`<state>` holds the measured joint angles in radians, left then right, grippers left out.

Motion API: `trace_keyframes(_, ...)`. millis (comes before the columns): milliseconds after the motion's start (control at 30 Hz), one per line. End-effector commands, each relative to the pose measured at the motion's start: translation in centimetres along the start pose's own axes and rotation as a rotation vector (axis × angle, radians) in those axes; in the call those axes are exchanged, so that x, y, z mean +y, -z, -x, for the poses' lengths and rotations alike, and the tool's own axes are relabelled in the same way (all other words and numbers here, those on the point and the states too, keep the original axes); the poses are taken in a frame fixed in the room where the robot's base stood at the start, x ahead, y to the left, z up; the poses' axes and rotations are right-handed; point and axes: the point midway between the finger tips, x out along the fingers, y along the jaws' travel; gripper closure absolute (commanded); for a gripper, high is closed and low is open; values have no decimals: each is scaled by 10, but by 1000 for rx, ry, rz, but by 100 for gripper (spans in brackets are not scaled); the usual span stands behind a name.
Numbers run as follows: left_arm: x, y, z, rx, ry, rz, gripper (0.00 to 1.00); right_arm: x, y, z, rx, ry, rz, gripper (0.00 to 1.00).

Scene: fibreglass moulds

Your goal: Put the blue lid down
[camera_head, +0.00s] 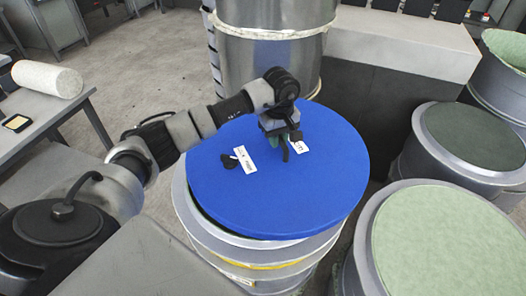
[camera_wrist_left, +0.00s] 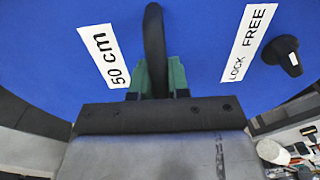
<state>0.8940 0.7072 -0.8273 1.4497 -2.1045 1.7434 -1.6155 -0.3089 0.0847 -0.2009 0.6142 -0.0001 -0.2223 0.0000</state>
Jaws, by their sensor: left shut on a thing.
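The round blue lid (camera_head: 290,212) is over a metal drum (camera_head: 215,252) in the middle of the head view. It is shifted to the upper right of the drum, whose rim and dark top show at the lower left. I cannot tell whether lid and drum touch. My left gripper (camera_head: 284,138) is shut on the lid's black arched handle, with green fingers (camera_wrist_left: 156,82) on both sides of it in the left wrist view. The lid bears a "50 cm" label (camera_wrist_left: 104,56), a "LOCK FREE" label (camera_wrist_left: 249,44) and a black knob (camera_wrist_left: 284,56). My right gripper is out of view.
A pale-green-topped drum (camera_head: 440,245) and a dark-green-topped drum (camera_head: 475,137) stand close at the right. A tall metal cylinder (camera_head: 270,70) stands behind the lid. A grey table (camera_head: 30,140) at the left holds a white roll (camera_head: 47,79). Floor is bare between table and drums.

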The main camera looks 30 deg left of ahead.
Motion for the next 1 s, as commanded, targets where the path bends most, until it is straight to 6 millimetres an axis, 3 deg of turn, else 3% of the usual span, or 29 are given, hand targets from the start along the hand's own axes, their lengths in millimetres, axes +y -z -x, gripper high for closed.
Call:
trace_keyframes(100, -22, 5, -8, -1, 1, 1, 100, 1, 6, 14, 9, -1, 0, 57)
trace_keyframes(300, -39, 9, -22, 0, -4, 1, 100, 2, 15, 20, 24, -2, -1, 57)
trace_keyframes(700, -40, 9, -62, -1, -4, 1, 100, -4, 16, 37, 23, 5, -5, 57)
trace_keyframes(933, -40, 10, -64, 1, -5, 0, 100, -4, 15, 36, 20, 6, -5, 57)
trace_keyframes(967, -41, 9, -66, -1, -2, 0, 79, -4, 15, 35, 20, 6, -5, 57)
trace_keyframes(1000, -41, 9, -66, -1, -1, 0, 73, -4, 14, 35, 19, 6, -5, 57)
